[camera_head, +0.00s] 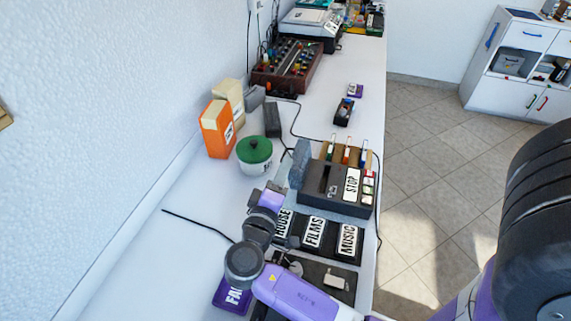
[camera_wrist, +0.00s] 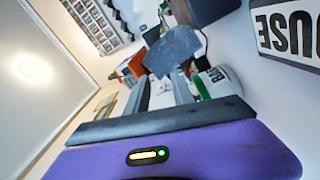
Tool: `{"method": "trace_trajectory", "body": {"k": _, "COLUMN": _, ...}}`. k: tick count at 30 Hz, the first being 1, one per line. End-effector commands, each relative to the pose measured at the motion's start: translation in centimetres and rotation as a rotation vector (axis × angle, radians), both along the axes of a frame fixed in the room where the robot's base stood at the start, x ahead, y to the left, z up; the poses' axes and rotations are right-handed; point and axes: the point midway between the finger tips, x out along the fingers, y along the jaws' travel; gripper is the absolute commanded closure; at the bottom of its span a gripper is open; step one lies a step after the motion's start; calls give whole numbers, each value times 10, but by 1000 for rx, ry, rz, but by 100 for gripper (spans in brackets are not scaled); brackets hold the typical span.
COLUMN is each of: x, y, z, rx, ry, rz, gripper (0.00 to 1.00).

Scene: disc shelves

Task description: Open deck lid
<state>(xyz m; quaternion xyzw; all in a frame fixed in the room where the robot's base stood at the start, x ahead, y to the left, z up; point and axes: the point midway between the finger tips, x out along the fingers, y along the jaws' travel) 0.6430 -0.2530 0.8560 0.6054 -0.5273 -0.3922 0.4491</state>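The black deck (camera_head: 326,187) with a white STOP label stands near the front edge of the counter in the head view. A grey-blue panel (camera_head: 300,163), which looks like its lid, stands upright at its left side. In the wrist view the panel (camera_wrist: 173,50) appears just beyond my fingertips. My gripper (camera_wrist: 163,82) is open, its two grey fingers apart with nothing clearly held between them. In the head view my purple hand (camera_head: 268,198) is left of the deck; its fingertips are hard to make out. I cannot tell whether they touch the panel.
A green-lidded pot (camera_head: 255,154) and an orange box (camera_head: 216,129) stand left of the deck by the wall. HOUSE, FILMS and MUSIC blocks (camera_head: 314,232) lie in front of it. A mixer (camera_head: 288,68) is farther back. The left counter is mostly clear.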

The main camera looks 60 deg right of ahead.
Motion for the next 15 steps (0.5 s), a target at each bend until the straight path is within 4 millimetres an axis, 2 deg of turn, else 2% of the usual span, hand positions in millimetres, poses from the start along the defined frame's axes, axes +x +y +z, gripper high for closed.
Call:
{"method": "trace_trajectory", "body": {"k": 10, "x": 0, "y": 2, "z": 0, "rx": 0, "ry": 0, "rz": 1, "gripper": 71}}
{"method": "trace_trajectory", "body": {"k": 15, "x": -1, "y": 12, "z": 0, "rx": -1, "ry": 1, "rz": 2, "gripper": 71}}
